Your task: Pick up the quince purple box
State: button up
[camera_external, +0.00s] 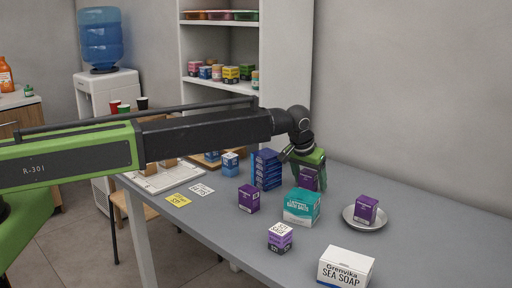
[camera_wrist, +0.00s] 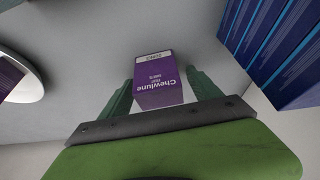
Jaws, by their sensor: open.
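A purple box (camera_wrist: 157,82) marked "Chewlune" stands between the two fingers of my gripper (camera_wrist: 161,80) in the wrist view. The fingers are open, one on each side of it; I cannot tell whether either touches. In the external view this box (camera_external: 308,181) is partly hidden under my gripper (camera_external: 307,172). Another purple box (camera_external: 248,199) stands nearer the table's left edge, and a third purple box (camera_external: 366,209) sits on a round dish (camera_external: 350,221).
A teal box (camera_external: 302,207), a purple-and-white box (camera_external: 280,238) and a white soap box (camera_external: 345,268) stand nearer. The table's right side is clear.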

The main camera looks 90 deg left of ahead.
jog(key=c, duration=1.4)
